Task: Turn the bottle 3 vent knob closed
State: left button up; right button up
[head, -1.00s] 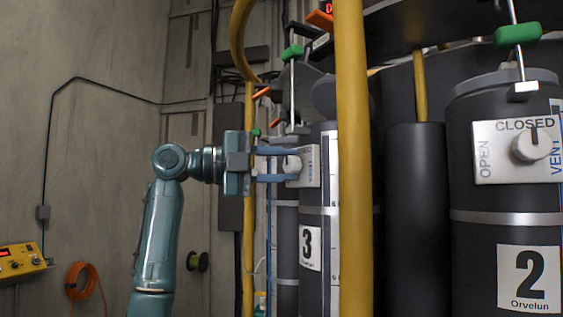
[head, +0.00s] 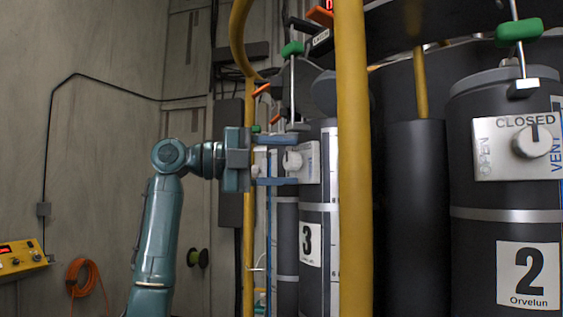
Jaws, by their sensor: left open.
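The bottle 3 vent knob (head: 292,161) is a small pale knob on a light plate (head: 312,162) on dark bottle 3 (head: 318,222), left of the yellow post. My left gripper (head: 291,160) is open. Its two blue fingers reach in from the left, one above and one below the knob, with visible gaps to it. The plate's lettering is too small and oblique to read, so I cannot tell the knob's setting. My right gripper is not in view.
A yellow post (head: 352,190) stands just right of bottle 3. Bottle 2 (head: 503,222) is at the right, its vent knob (head: 532,142) pointing up at CLOSED. A yellow control box (head: 20,262) and orange hose coil (head: 84,280) are at the lower left.

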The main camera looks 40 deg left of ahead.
pick_arm(q)
jog(key=b+v, duration=0.2)
jog(key=v, duration=1.1)
jog(key=shift+s, duration=0.15)
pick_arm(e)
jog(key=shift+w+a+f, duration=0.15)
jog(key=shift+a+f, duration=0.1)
pick_arm(q)
jog(key=shift+r, duration=0.1)
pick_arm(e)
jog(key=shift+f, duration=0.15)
